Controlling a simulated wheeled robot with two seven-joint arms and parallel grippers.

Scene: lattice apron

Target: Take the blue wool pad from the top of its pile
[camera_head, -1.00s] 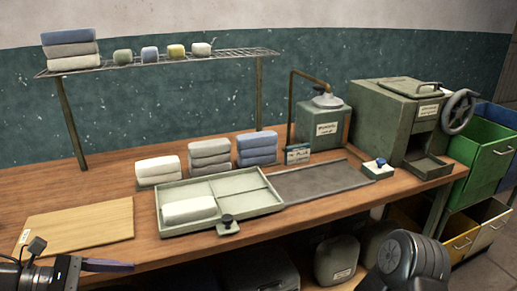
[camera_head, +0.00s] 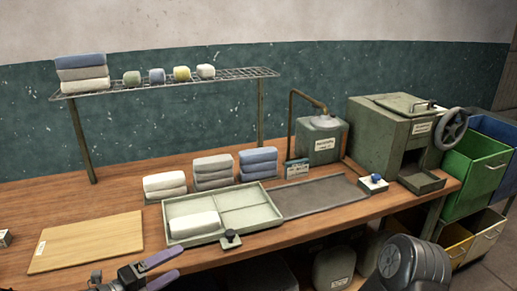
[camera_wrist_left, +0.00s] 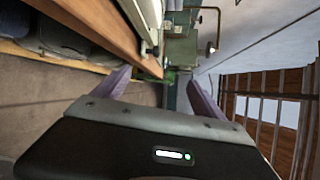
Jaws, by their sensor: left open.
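The pile of blue wool pads (camera_head: 258,163) stands at the back of the bench, right of a grey pile (camera_head: 212,172) and a white pile (camera_head: 164,186). Its top pad (camera_head: 258,154) is uncovered. My left gripper (camera_head: 181,261) is open and empty at the bench's front edge, left of and well in front of the blue pile. Its two purple fingers also show apart in the left wrist view (camera_wrist_left: 159,84), where I cannot make out the pile. My right gripper is not in view.
A divided tray (camera_head: 250,228) with a white pad (camera_head: 194,224) lies in front of the piles. A dark mat (camera_head: 318,194), a canister (camera_head: 321,143) and a cranked machine (camera_head: 396,135) are to the right. A wire shelf (camera_head: 225,76) overhangs behind. A wooden board (camera_head: 85,242) lies left.

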